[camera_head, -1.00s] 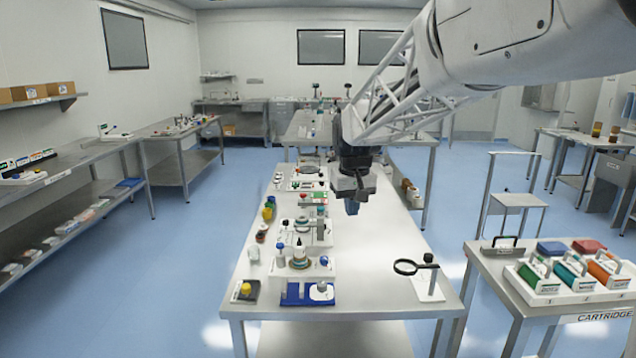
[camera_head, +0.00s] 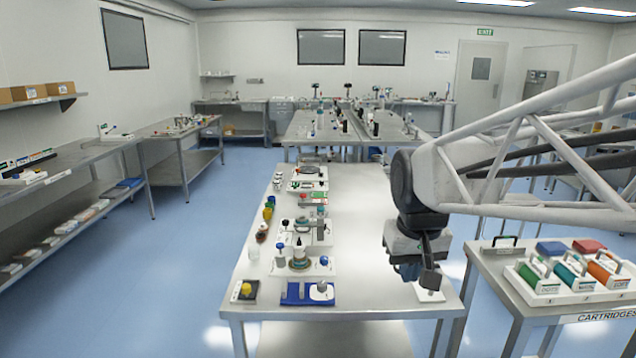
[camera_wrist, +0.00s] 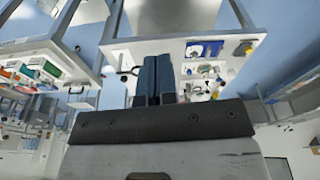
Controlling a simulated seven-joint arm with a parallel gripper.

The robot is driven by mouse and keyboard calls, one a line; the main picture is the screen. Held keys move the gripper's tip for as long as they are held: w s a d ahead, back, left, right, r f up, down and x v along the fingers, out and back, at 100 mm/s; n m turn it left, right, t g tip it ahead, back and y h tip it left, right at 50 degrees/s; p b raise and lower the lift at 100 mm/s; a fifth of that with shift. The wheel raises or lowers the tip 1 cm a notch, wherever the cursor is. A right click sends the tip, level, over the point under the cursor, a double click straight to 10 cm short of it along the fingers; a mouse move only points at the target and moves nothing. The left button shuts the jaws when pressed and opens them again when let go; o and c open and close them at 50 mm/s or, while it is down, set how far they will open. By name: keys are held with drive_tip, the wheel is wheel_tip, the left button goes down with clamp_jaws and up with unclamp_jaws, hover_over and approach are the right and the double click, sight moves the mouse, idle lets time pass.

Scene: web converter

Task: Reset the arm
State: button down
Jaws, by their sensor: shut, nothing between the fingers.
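My gripper (camera_head: 420,275) hangs at the end of my arm over the right front part of the central steel table (camera_head: 365,265) in the head view. It hides most of the magnifier stand there; only part of the white base (camera_head: 430,294) shows. In the wrist view my gripper (camera_wrist: 157,60) has its two dark blue fingers side by side, shut with nothing between them. The wrist view shows the room upside down.
A row of small items, with a blue tray (camera_head: 296,298) and a dark pad (camera_head: 244,291), lines the table's left side. At right, a cartridge rack (camera_head: 560,285) stands on a side table (camera_head: 500,268). The table's middle is bare.

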drive_tip(key=s+d+f, duration=0.1)
drive_tip(key=s+f, duration=0.1)
drive_tip(key=s, duration=0.3)
drive_tip(key=s+d+f, duration=0.1)
drive_tip(key=s+f, duration=0.1)
drive_tip(key=s, duration=0.3)
drive_tip(key=s+d+f+m, duration=0.1)
drive_tip(key=s+f, duration=0.1)
drive_tip(key=s, duration=0.4)
drive_tip(key=shift+f+t, duration=0.3)
idle(1.3)
